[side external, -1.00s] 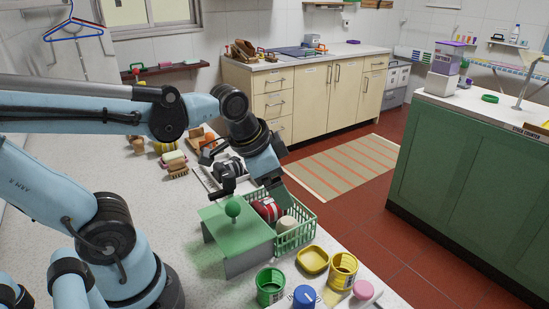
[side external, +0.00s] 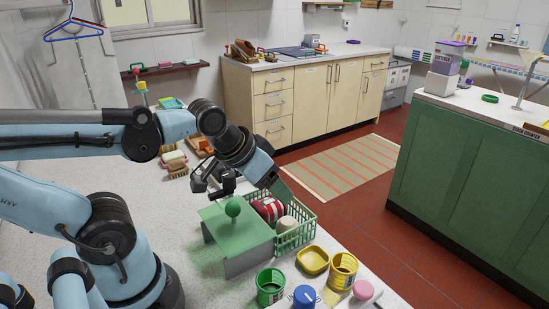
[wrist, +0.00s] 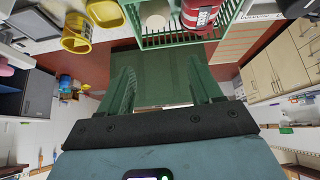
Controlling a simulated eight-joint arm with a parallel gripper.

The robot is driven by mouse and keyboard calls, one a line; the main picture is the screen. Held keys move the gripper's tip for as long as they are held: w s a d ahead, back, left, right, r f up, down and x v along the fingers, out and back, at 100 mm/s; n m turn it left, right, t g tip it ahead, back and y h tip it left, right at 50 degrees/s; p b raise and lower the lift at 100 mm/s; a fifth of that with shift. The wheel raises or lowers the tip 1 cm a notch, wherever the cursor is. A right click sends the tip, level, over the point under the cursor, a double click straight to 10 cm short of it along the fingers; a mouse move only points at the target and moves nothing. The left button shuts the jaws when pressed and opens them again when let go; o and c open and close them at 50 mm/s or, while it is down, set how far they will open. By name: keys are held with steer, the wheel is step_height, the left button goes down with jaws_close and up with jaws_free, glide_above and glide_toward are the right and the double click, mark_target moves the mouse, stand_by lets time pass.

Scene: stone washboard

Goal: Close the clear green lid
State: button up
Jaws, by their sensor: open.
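A flat green panel (side external: 247,238) with a round green knob (side external: 233,207) on top lies over grey supports on the worktop. It casts a green tint on the worktop. A green wire basket (side external: 310,227) stands right against its right side, as pictured; it also shows in the wrist view (wrist: 150,41). A second clear green panel (side external: 292,192) slopes up at the basket's far side, beside my wrist. My gripper (side external: 210,186) is open, above and behind the knob and apart from it. In the wrist view a dark green panel (wrist: 158,68) shows between my fingers.
The basket holds a red striped jar (side external: 268,208) and a pale round item (side external: 287,223). In front stand a green cup (side external: 270,287), a yellow cup (side external: 344,268), a yellow dish (side external: 312,260) and a blue-lidded jar (side external: 305,296).

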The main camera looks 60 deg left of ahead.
mark_target(231, 203)
steer(key=s+a+r+n+g, duration=0.1)
steer(key=n, duration=0.1)
steer(key=s+a+r+n+g, duration=0.1)
steer(key=s+a+n, duration=0.1)
steer(key=s+a+r+n+g, duration=0.1)
steer(key=n, duration=0.1)
steer(key=shift+s+a+r, duration=0.25)
steer(key=shift+r, duration=0.1)
steer(key=s+a+r+n+g+h, duration=0.1)
steer(key=s+r+n+g, duration=0.15)
steer(key=s+n, duration=0.2)
steer(key=shift+t, duration=0.25)
steer(key=shift+w+d+f, duration=0.25)
steer(key=shift+w+f, duration=0.1)
steer(key=shift+f, duration=1.45)
steer(key=shift+w+d+f, duration=0.2)
steer(key=shift+w+f, duration=0.15)
steer(key=shift+f, duration=1.45)
steer(key=shift+w+d+f, duration=0.25)
steer(key=shift+w+f, duration=0.1)
steer(key=shift+f, duration=1.45)
steer(key=shift+c, duration=0.2)
jaws_close()
